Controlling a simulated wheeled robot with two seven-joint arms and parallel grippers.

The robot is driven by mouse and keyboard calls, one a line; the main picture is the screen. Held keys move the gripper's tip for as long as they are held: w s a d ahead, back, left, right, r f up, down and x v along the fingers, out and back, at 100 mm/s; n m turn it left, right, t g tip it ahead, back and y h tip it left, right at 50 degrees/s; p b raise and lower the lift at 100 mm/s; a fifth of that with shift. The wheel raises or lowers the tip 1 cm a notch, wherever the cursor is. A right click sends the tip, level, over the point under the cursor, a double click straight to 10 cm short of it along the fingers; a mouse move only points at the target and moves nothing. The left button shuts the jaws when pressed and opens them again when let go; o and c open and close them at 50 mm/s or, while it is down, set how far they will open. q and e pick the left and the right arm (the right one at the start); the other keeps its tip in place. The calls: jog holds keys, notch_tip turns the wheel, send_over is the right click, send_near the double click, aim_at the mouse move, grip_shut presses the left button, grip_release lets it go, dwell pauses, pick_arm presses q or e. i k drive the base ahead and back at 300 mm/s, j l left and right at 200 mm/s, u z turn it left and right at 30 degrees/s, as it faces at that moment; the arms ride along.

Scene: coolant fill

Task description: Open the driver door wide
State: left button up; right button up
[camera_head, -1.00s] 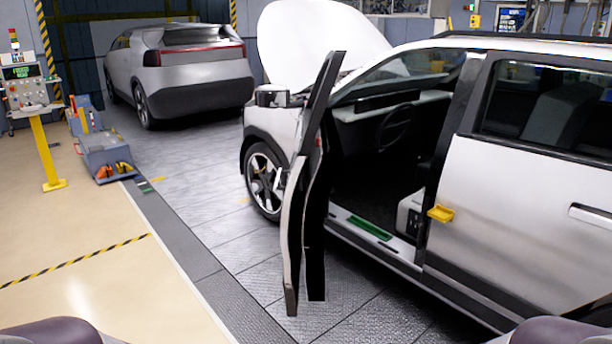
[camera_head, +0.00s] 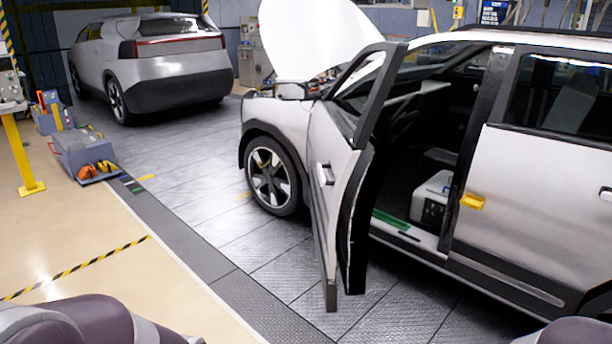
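The driver door (camera_head: 322,190) of the silver car (camera_head: 545,190) stands open, swung out from the body. Its outer face with the handle (camera_head: 325,174) is turned toward the left, and its rear edge (camera_head: 357,225) points toward me. The door hides part of the doorway's front. Neither gripper is in view. Only purple and grey parts of my own arms show at the bottom left and bottom right corners, apart from the door in the picture.
The raised white hood (camera_head: 320,35) is behind the door. A second silver car (camera_head: 150,65) stands at the back left. A grey cart (camera_head: 85,155) and a yellow post (camera_head: 20,150) stand at left. The floor left of the door is clear.

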aim_at(360, 159)
jog(key=j+z, duration=0.15)
jog(key=j, duration=0.55)
jog(key=k+j+z, duration=0.15)
jog(key=j, duration=0.5)
jog(key=i+l, duration=0.5)
jog(key=i+l+u, duration=0.1)
jog(key=i+l, duration=0.95)
jog(key=i+l+u, duration=0.1)
jog(key=i+l, duration=0.35)
jog(key=l, duration=0.15)
jog(key=i+l+u, duration=0.1)
jog(key=i+l, duration=0.85)
jog(key=l, duration=0.25)
